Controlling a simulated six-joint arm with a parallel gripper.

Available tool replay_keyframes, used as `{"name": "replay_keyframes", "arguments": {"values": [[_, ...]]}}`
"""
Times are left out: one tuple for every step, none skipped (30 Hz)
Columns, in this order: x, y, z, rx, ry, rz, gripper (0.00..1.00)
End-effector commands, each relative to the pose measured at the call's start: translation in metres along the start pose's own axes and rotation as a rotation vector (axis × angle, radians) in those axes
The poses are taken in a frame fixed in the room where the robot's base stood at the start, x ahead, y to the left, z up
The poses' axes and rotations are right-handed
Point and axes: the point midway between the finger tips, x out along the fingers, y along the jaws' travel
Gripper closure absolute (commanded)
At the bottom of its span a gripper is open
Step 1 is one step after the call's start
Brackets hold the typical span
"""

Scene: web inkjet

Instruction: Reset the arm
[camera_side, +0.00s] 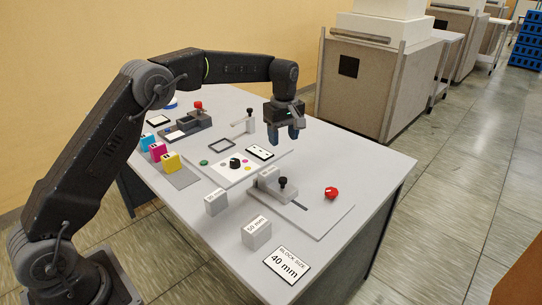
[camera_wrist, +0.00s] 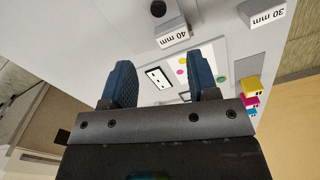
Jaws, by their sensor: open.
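My gripper (camera_side: 285,131) hangs above the right rear part of the grey table (camera_side: 330,160), fingers pointing down. Its two blue fingers are apart with nothing between them, and they also show in the wrist view (camera_wrist: 160,85). The fingers are clear of the tabletop objects. My arm reaches over from the left side.
A board with a black knob (camera_side: 235,162) lies mid-table. Cyan, magenta and yellow (camera_side: 171,160) cartridges stand at left. A grey block fixture (camera_side: 268,178) and a red knob (camera_side: 331,193) are at right. Loose blocks (camera_side: 257,232) and a "40 mm" card (camera_side: 287,264) are in front.

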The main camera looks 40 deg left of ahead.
Motion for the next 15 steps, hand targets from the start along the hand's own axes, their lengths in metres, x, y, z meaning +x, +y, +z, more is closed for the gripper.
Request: {"name": "replay_keyframes", "arguments": {"values": [[-0.011,-0.004,0.003,0.023,0.005,0.014,0.46],[-0.019,-0.008,0.005,0.044,0.009,0.023,0.46],[-0.03,-0.014,0.009,0.078,0.014,0.035,0.46],[-0.039,-0.02,0.012,0.107,0.019,0.045,0.46],[-0.048,-0.026,0.016,0.139,0.025,0.057,0.46],[-0.061,-0.037,0.021,0.185,0.034,0.072,0.46],[-0.07,-0.045,0.025,0.221,0.041,0.084,0.46],[-0.078,-0.053,0.029,0.258,0.048,0.095,0.46],[-0.089,-0.065,0.035,0.306,0.059,0.11,0.46],[-0.096,-0.074,0.039,0.342,0.067,0.121,0.46],[-0.103,-0.083,0.044,0.377,0.076,0.131,0.46],[-0.111,-0.096,0.049,0.424,0.088,0.146,0.46],[-0.117,-0.106,0.054,0.459,0.098,0.156,0.46],[-0.122,-0.116,0.058,0.494,0.108,0.166,0.46],[-0.128,-0.13,0.064,0.542,0.122,0.18,0.46]]}}
